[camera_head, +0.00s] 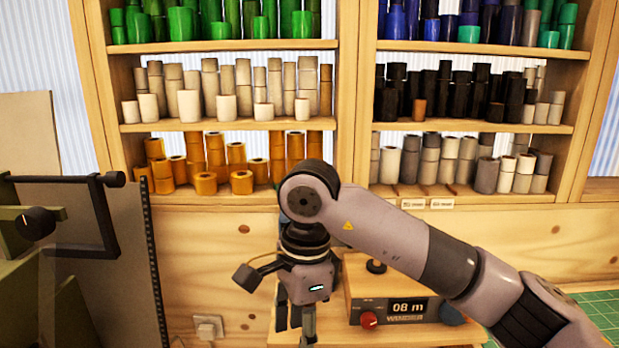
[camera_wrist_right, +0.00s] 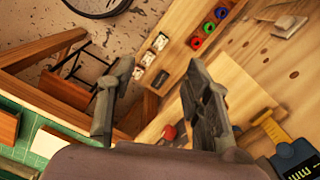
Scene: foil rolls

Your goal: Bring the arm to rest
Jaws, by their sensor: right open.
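My right arm (camera_head: 400,238) comes in from the right in the head view and bends downward at the wrist. Its gripper (camera_head: 296,320) hangs pointing down in front of the wooden panel below the shelves, left of the winder box. In the right wrist view the gripper's two fingers (camera_wrist_right: 158,78) stand well apart with nothing between them. No foil roll is in it. My left gripper is not in view.
Shelves hold green, white, orange (camera_head: 240,182), black (camera_head: 440,95) and grey rolls. A winder box (camera_head: 390,312) reading "08 m" stands beside the gripper. A dark-handled machine (camera_head: 40,222) is at left. A green mat (camera_head: 602,308) lies at right.

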